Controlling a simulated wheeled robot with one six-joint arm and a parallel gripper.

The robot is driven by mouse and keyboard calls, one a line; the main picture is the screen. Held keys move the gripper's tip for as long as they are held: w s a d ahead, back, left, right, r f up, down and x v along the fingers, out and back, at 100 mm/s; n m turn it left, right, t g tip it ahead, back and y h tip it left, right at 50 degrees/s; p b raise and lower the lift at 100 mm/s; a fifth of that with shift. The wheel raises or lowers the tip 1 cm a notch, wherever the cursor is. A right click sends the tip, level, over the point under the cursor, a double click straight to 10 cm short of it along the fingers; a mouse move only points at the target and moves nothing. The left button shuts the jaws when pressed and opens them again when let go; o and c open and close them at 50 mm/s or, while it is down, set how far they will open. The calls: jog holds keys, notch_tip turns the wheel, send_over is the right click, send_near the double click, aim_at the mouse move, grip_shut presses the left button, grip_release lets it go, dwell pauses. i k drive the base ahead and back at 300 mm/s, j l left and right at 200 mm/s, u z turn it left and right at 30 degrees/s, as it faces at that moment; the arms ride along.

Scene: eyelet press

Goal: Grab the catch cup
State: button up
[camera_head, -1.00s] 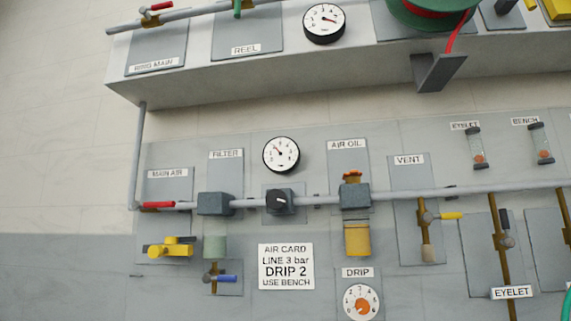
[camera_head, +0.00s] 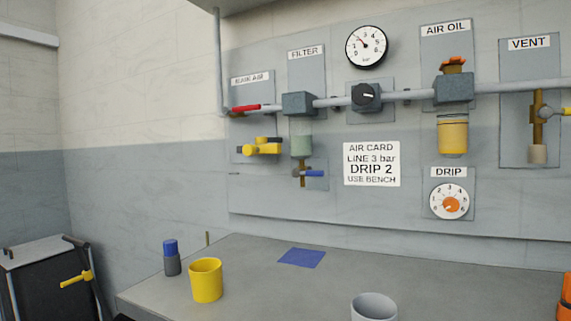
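Two cups stand on the grey bench top, and no label tells which is the catch cup. A yellow cup (camera_head: 206,281) stands upright near the bench's left end. A light grey cup (camera_head: 374,307) stands at the bottom edge of the picture, right of centre, its lower part cut off. My gripper is not in view, so its opening and anything in it cannot be seen.
A small blue-capped grey bottle (camera_head: 172,259) stands just left of the yellow cup. A flat blue pad (camera_head: 302,258) lies on the bench (camera_head: 265,295). The pipe panel (camera_head: 300,208) rises behind. A dark cabinet (camera_head: 45,275) is at lower left. Bench space between the cups is clear.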

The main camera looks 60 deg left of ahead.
aim_at(206, 274)
jog(key=u, duration=1.85)
